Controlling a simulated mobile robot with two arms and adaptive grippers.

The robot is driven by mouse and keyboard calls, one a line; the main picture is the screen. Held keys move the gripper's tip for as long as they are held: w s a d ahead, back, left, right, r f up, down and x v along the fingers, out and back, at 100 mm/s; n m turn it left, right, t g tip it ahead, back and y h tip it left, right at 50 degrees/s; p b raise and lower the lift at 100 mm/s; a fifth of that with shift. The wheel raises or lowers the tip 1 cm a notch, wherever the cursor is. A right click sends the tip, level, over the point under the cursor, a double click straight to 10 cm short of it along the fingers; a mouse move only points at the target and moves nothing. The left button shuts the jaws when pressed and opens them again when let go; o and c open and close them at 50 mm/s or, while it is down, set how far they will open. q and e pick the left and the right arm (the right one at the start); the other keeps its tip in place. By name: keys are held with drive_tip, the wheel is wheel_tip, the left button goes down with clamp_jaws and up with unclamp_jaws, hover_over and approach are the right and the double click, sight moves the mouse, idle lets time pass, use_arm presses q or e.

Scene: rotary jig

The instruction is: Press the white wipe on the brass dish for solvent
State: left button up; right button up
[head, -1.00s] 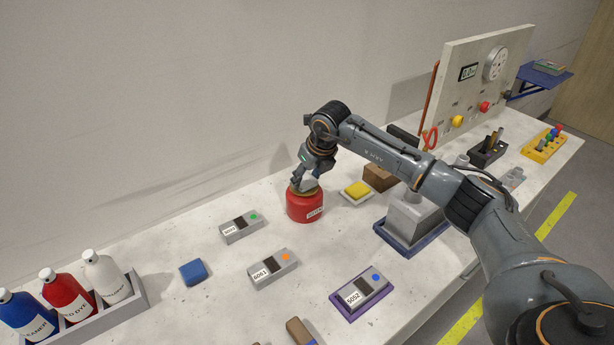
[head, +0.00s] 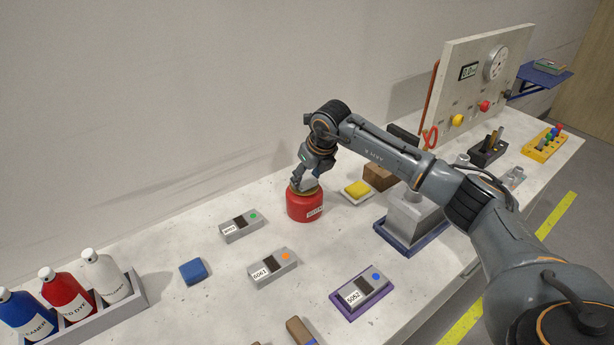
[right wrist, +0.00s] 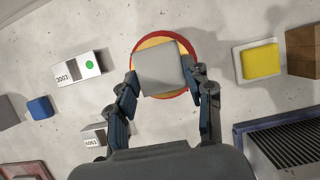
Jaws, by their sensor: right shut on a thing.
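The red solvent can (head: 305,206) stands upright on the bench, with a label on its front. Its brass dish (right wrist: 150,43) shows as a yellow-gold ring around the wipe in the right wrist view. The wipe (right wrist: 160,68), a pale grey-white block, is between the fingers of my right gripper (right wrist: 166,82). My right gripper is shut on it and holds it over the dish; in the head view it also shows above the can (head: 306,183). The wipe appears to rest on the dish, but contact is partly hidden. My left gripper is not in view.
Grey labelled blocks (head: 272,268) lie in front and to the left, one on a purple mat (head: 341,308). A blue block (head: 193,272) lies left. A yellow sponge (head: 357,188) sits on a white dish right of the can, near a brown block (head: 379,178). Bottles (head: 106,278) stand far left.

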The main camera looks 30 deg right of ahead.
sight(307, 180)
idle(0.6)
drive_tip(key=shift+r+p, duration=2.05)
drive_tip(key=shift+r, duration=1.45)
